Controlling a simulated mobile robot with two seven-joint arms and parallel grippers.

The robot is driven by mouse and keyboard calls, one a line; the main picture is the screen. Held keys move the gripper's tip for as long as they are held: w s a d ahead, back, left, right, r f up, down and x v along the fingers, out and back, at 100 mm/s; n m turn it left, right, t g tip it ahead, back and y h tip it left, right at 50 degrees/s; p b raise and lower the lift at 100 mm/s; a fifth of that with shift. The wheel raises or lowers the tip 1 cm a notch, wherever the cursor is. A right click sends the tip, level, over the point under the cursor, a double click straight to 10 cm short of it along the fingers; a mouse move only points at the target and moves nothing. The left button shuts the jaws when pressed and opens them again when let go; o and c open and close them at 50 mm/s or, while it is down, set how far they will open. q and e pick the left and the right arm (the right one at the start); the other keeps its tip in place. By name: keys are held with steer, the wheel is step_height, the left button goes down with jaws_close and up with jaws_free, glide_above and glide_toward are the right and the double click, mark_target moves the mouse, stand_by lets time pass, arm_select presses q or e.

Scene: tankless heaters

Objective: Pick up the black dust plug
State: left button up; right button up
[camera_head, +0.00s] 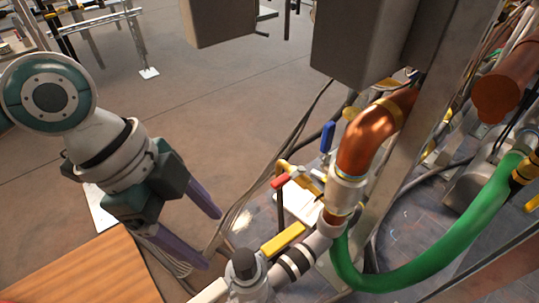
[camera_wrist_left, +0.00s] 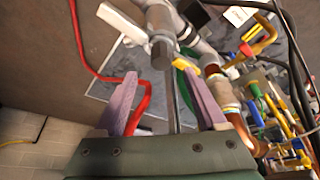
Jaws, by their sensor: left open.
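A dark cap (camera_head: 245,263), which looks like the black dust plug, sits on top of a grey valve body (camera_head: 250,287) at the bottom of the head view. In the left wrist view the dark cap (camera_wrist_left: 162,50) shows just past the fingertips, near the gap between them. My left gripper (camera_head: 210,239) is open, with two purple fingers, to the left of the cap and apart from it. The fingers also show in the left wrist view (camera_wrist_left: 157,80), with nothing held between them. My right gripper is not in view.
A copper elbow (camera_head: 370,135) and a green hose (camera_head: 430,268) stand right of the cap. A yellow handle (camera_head: 283,239) is close beside it. A wooden surface (camera_head: 85,270) lies at the lower left. The brown floor behind is mostly clear.

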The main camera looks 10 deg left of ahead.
mark_target(237, 258)
arm_select(q)
steer(key=b+x, duration=0.1)
steer(key=x, duration=0.2)
steer(key=shift+d+f, duration=0.25)
steer(key=shift+f, duration=0.1)
steer(key=b+x, duration=0.2)
steer(key=x, duration=0.2)
steer(key=shift+w+d+f+b, duration=0.1)
steer(key=shift+d+f+b, duration=0.1)
steer(key=shift+b, duration=0.15)
steer(key=shift+d+f, duration=0.2)
steer(key=shift+f, duration=0.2)
jaws_close()
stand_by(0.4)
